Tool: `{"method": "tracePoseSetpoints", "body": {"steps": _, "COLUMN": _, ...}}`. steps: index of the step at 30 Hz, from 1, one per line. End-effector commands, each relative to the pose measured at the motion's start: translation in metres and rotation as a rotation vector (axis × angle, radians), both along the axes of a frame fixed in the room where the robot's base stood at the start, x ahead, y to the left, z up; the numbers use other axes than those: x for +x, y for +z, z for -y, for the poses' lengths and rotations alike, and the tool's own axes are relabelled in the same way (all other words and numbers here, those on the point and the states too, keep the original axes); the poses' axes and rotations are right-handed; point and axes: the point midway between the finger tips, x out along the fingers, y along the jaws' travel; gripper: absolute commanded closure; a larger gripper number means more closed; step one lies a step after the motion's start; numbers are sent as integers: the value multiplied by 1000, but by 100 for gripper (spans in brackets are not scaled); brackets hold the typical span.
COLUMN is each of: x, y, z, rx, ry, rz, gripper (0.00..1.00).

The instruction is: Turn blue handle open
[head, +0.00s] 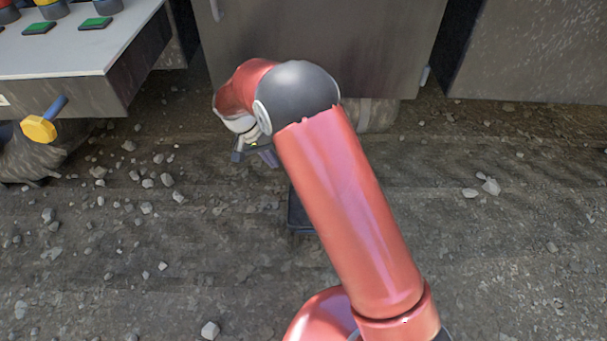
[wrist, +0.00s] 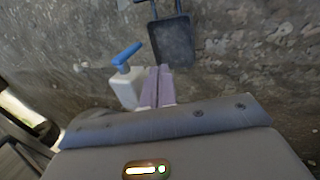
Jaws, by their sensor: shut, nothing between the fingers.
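A blue handle (wrist: 127,54) with a bent shape sits on top of a pale, boxy body (wrist: 126,88) in the wrist view. My gripper (wrist: 160,70) has its two purple fingers together and empty. In that picture the fingers are just right of the pale body and the handle; I cannot tell if they touch. In the head view my gripper (head: 262,155) is partly hidden by my red arm, and this pale body does not show clearly. Another blue handle (head: 58,106) is on a yellow knob (head: 39,129) at the panel's front, far left of my gripper.
A black pan-like object (wrist: 174,38) lies beyond the fingers; part of it also shows beside my arm in the head view (head: 300,217). A grey panel table (head: 75,58) with green buttons stands at left. A large grey cabinet (head: 370,50) is behind. Open, stony ground lies at right.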

Motion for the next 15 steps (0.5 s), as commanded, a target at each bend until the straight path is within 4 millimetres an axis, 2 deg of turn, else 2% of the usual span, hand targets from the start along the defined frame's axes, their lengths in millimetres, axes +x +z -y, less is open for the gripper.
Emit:
{"method": "tracePoseSetpoints", "body": {"steps": 11, "x": 0, "y": -2, "z": 0, "rx": -2, "ry": 0, "rz": -1, "gripper": 100}}
{"method": "tracePoseSetpoints", "body": {"steps": 15, "x": 0, "y": -14, "z": 5, "rx": -4, "ry": 0, "rz": -3, "gripper": 100}}
